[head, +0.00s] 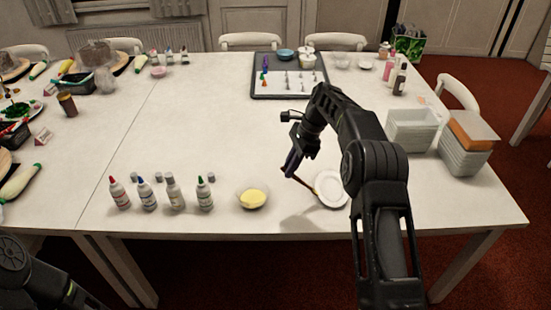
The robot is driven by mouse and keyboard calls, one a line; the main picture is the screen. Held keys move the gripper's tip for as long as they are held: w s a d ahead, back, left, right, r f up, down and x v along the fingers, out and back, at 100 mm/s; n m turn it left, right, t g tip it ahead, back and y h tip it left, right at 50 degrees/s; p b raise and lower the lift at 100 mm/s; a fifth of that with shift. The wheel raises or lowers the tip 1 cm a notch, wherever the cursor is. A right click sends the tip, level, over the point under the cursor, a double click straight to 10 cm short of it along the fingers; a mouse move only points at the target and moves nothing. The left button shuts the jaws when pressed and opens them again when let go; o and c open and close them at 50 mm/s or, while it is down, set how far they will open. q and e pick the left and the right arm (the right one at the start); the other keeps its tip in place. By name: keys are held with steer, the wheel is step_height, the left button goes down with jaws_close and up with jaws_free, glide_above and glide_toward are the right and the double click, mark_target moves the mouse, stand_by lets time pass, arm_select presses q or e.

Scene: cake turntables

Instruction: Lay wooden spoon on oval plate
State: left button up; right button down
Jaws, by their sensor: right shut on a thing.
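The wooden spoon (304,184) shows as a thin brown stick slanting down to the right from my right gripper (291,167). My right gripper is shut on the spoon near its upper left end. The white oval plate (336,190) lies on the table just right of the gripper, partly behind my right arm. The spoon's lower right end reaches the plate's left rim in the picture; I cannot tell whether it touches. Part of my left arm shows at the bottom left, and its gripper is out of view.
A bowl with yellow content (252,198) stands left of the plate. Several bottles (173,194) line the near left. Grey bins (411,130) stand at the right. A dark tray (289,92) with small items lies at the back. The table's middle is clear.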

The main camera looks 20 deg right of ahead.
steer(key=s+d+f+n+t+h+b, duration=0.2)
steer(key=s+d+f+n+h, duration=0.1)
steer(key=d+n, duration=0.3)
steer(key=s+d+f+n+t+h+b, duration=0.2)
steer(key=s+d+f+n, duration=0.4)
steer(key=n, duration=0.3)
steer(key=shift+s+d+f+h, duration=0.15)
steer(key=shift+d+f+h, duration=0.2)
steer(key=shift+d, duration=0.45)
steer(key=shift+b, duration=0.35)
steer(key=shift+f+b, duration=1.1)
steer(key=shift+f, duration=1.05)
steer(key=shift+f+b, duration=0.5)
steer(key=shift+b, duration=0.15)
